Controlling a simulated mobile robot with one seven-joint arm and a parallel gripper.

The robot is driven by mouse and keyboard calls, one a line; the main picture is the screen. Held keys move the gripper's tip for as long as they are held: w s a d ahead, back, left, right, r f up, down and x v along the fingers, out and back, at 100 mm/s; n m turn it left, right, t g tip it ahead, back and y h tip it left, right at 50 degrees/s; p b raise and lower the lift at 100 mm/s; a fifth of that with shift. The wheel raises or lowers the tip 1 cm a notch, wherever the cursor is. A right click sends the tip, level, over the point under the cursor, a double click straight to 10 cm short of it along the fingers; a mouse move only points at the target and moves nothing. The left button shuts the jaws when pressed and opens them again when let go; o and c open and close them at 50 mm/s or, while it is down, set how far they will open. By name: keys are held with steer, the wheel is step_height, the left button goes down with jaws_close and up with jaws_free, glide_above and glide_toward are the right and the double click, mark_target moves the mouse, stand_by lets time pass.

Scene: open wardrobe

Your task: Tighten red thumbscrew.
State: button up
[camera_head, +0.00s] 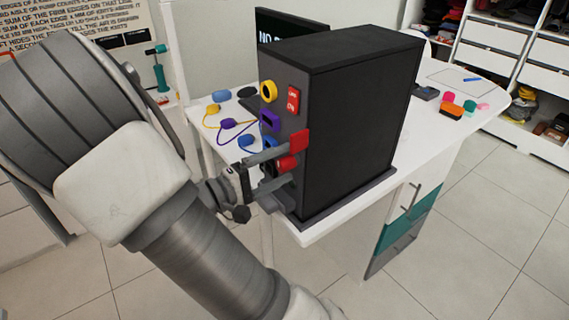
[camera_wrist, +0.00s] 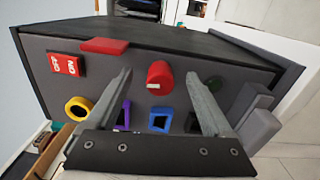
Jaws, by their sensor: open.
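The red thumbscrew is a round red knob with a pale mark on its face. It stands out from the front panel of a black box, in the wrist view (camera_wrist: 160,75) and partly visible in the head view (camera_head: 287,163). My gripper (camera_head: 289,166) is open in front of the panel. In the wrist view its fingers (camera_wrist: 159,76) stand on either side of the knob, with gaps showing on both sides. I cannot tell how deep the fingertips reach along it. A flat red block (camera_wrist: 104,45) sits beside the left finger; it also shows in the head view (camera_head: 299,140).
The black box (camera_head: 355,125) stands on a white table (camera_head: 412,160). Its panel carries a red switch (camera_head: 293,101), a yellow ring (camera_head: 268,91), a purple socket (camera_head: 269,121) and a blue socket (camera_wrist: 160,120). Cabled plugs (camera_head: 228,123) lie left of it. Grey blocks (camera_wrist: 255,120) project right of my fingers.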

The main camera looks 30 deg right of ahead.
steer(key=a, duration=0.8)
steer(key=shift+s+p, duration=0.15)
steer(key=shift+p, duration=0.3)
steer(key=shift+s, duration=0.1)
stand_by(0.5)
